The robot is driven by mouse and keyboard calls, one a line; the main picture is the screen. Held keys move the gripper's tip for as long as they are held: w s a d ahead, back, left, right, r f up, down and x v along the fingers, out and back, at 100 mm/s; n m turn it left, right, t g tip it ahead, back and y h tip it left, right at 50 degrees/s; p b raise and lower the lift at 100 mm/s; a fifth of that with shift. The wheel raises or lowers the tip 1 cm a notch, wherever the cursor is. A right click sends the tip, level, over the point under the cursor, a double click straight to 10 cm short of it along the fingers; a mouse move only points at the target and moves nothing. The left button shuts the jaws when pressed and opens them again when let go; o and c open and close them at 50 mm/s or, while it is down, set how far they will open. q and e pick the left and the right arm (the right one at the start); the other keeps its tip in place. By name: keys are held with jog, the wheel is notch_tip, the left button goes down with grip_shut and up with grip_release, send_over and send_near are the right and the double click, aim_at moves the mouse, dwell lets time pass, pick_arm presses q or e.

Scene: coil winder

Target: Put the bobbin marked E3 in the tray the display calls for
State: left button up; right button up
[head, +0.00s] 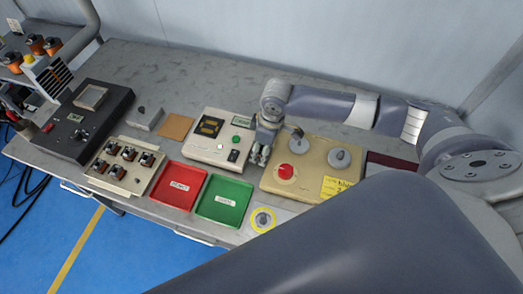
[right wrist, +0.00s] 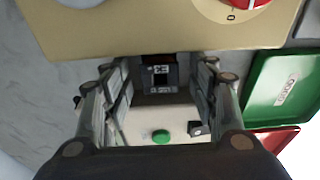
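My right gripper (head: 260,154) is low between the cream tester and the beige winder. In the right wrist view its fingers (right wrist: 158,92) stand on both sides of a dark bobbin (right wrist: 158,75) and seem closed on it. Its small label appears to read E3. The green tray (head: 222,203) and the red tray (head: 166,199) lie near the front edge, left of the gripper; both look empty apart from labels. The green one also shows in the right wrist view (right wrist: 262,72). The tester display (head: 242,121) is too small to read. My left gripper is out of view.
A beige rack (head: 128,186) with several bobbins stands left of the red tray. The winder (head: 310,155) with a red knob is right of the gripper. A black device (head: 112,104) is at the left.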

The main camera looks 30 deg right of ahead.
jog(key=c, duration=1)
jog(key=shift+r, duration=0.1)
notch_tip(320, 180, up, 10)
jog(key=b, duration=0.1)
jog(key=s+a+r+m+h+b, duration=0.1)
jog(key=s+a+r+m, duration=0.2)
jog(key=s+r+m, duration=0.5)
jog(key=shift+s+a+r+m+t, duration=0.15)
jog(key=shift+s+r+m+t, duration=0.3)
jog(key=shift+s, duration=0.35)
